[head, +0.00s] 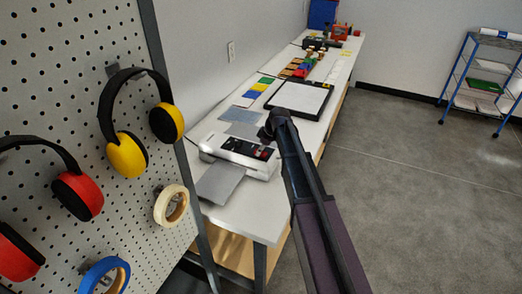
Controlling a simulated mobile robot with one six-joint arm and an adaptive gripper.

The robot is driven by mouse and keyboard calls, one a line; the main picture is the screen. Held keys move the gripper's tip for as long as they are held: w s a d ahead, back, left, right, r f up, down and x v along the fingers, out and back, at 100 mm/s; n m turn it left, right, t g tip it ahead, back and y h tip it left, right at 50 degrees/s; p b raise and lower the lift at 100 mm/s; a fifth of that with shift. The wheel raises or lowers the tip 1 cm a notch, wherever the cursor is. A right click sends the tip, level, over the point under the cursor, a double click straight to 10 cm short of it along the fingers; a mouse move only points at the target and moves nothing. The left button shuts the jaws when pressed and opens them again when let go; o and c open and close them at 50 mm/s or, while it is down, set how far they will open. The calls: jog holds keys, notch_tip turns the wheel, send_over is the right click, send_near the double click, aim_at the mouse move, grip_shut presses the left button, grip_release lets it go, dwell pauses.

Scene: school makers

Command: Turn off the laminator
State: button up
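The laminator (236,158) is white with a dark control panel (248,148) that carries small red marks. It sits on the near end of the long white bench, with a grey sheet or tray (220,182) at its near side. My dark arm reaches in from the lower right, and my gripper (266,133) is at the far right side of the laminator, close to the panel. I cannot tell whether it touches the laminator. The fingertips are too small and dark to show whether they are open or shut. Switch details are too small to read.
A pegboard (85,110) with yellow and red ear muffs and tape rolls stands close on the left. Behind the laminator, the bench holds a black-framed board (300,99), colored cards (258,87) and blocks. A blue cart (485,80) stands far right. The grey floor is clear.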

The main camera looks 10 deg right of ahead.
grip_shut()
jog(key=shift+a+h, duration=0.1)
jog(key=shift+h, duration=0.2)
jog(key=shift+w+a+r+g+h+p, duration=0.1)
jog(key=shift+a+g+h+p, duration=0.05)
jog(key=shift+g+h+p, duration=0.3)
jog(key=shift+g+h, duration=0.35)
jog(key=shift+h, duration=0.2)
jog(key=o, duration=1)
grip_release()
jog(key=shift+y, duration=0.3)
